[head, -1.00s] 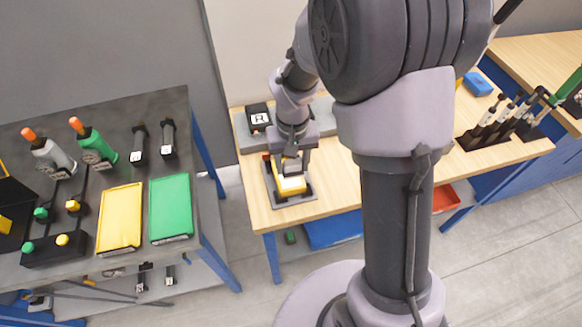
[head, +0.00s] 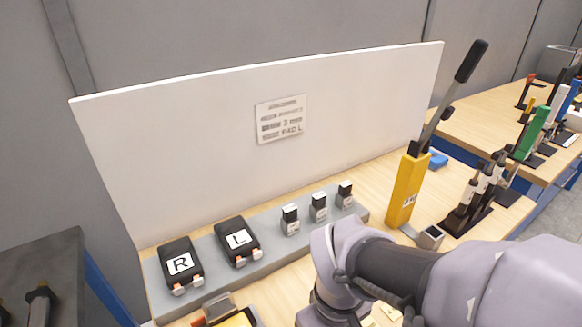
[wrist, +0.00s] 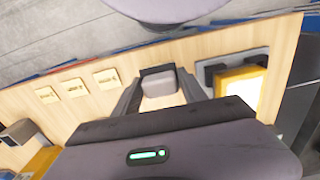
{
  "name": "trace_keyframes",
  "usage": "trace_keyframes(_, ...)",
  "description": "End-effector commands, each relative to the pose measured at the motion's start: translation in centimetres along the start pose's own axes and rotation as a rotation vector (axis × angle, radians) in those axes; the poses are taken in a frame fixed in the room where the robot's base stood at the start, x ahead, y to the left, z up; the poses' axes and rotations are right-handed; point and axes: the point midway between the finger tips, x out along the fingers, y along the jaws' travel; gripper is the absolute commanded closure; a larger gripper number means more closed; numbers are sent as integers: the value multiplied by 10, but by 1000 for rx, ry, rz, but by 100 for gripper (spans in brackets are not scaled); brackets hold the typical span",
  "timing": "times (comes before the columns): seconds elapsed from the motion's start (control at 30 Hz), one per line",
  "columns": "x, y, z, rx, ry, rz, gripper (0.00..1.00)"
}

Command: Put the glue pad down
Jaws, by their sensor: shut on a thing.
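My gripper (wrist: 158,77) shows in the wrist view, shut on a small grey block (wrist: 160,84) with a darker top edge. This seems to be the glue pad; no label on it can be read. Bare wooden table (wrist: 205,58) shows around it, and I cannot tell whether the block touches the table. In the head view my gripper and the block are out of sight; only my arm shows at the bottom.
A yellow-framed fixture (wrist: 262,78) on a grey plate lies right of my gripper. Several pale square tiles (wrist: 75,87) lie left. In the head view, black boxes marked R (head: 180,264) and L (head: 238,240) and three small labelled blocks (head: 319,207) stand on a grey rack.

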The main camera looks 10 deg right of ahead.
Motion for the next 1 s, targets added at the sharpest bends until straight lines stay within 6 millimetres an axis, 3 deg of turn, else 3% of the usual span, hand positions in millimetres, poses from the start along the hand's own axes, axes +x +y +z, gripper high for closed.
trace_keyframes(0.03, -16, 2, -7, -1, -13, -3, 95)
trace_keyframes(0.17, -18, 7, -22, -1, -12, -3, 95)
trace_keyframes(0.2, -16, 8, -26, 1, -12, -3, 95)
trace_keyframes(0.33, 3, 21, -70, 3, 0, 0, 95)
trace_keyframes(0.5, 10, 34, -111, 4, 1, 0, 95)
trace_keyframes(0.67, 10, 39, -129, 3, 1, 0, 95)
trace_keyframes(0.83, 47, 40, -130, 3, -3, -1, 95)
trace_keyframes(1.0, 44, 40, -130, 3, 0, 0, 95)
